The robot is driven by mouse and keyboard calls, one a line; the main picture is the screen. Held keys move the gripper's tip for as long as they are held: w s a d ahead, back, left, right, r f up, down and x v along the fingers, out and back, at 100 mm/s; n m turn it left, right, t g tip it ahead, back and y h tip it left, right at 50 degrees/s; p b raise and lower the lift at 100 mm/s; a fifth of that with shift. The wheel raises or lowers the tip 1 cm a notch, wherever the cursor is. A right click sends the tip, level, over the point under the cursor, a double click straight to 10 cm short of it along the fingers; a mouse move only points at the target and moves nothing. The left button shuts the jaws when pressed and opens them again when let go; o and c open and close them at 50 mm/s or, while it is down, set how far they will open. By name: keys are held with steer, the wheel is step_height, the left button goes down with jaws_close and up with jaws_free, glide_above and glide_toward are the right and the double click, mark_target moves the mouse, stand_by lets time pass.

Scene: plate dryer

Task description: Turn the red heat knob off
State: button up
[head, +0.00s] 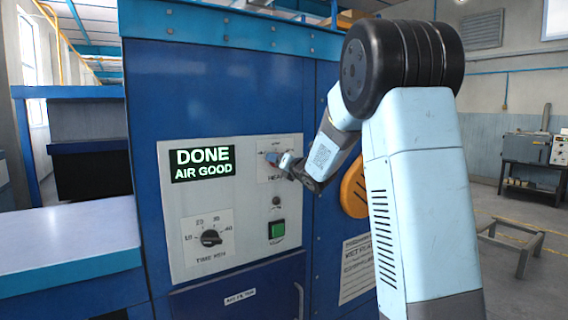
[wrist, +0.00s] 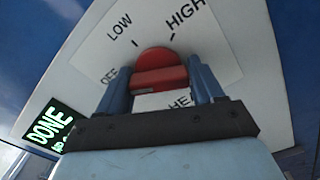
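The red heat knob (wrist: 158,74) is in the middle of the wrist view, on a white label with OFF, LOW and HIGH around it. The label's lower part is partly hidden by my gripper, and the knob's exact setting is unclear.
A lit display (head: 202,164) reads DONE, AIR GOOD. Below are a black time dial (head: 211,238) and a green button (head: 277,229). An orange handle-like part (head: 353,188) is right of the panel. A blue-edged table (head: 70,240) stands at left.

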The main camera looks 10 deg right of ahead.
steer(key=o, duration=0.3)
steer(key=shift+s+a+f+g, duration=0.15)
steer(key=shift+a+f, duration=0.1)
steer(key=shift+f, duration=0.15)
steer(key=shift+w+a+f+g, duration=0.15)
steer(key=shift+a+f, duration=0.1)
steer(key=shift+f, duration=0.15)
steer(key=shift+o, duration=0.2)
steer(key=shift+d+r, duration=0.15)
steer(key=shift+r, duration=0.05)
steer(key=v, duration=1.4)
steer(key=shift+f, duration=0.2)
